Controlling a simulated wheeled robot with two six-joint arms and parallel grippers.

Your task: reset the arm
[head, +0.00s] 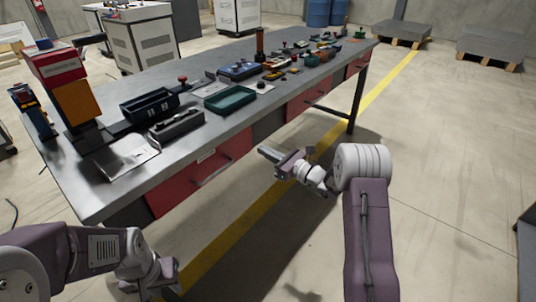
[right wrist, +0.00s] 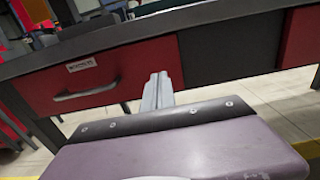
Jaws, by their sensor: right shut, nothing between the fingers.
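My right gripper (head: 268,153) is held out in front of the workbench (head: 92,203), beside its drawer fronts and apart from them. In the right wrist view its two fingers (right wrist: 157,92) lie together, shut with nothing between them, pointing toward the bench edge. My left gripper (head: 163,284) hangs low at the lower left of the head view, in front of the near end of the bench. It is partly cut off by the bottom edge, and its opening is unclear.
The bench carries a press-like machine (head: 72,92), a green tray (head: 230,98), a metal plate (head: 122,157) and several small parts. Red drawers (head: 200,179) with handles line its front. The floor (head: 450,150) to the right is clear. Pallets (head: 401,32) stand far back.

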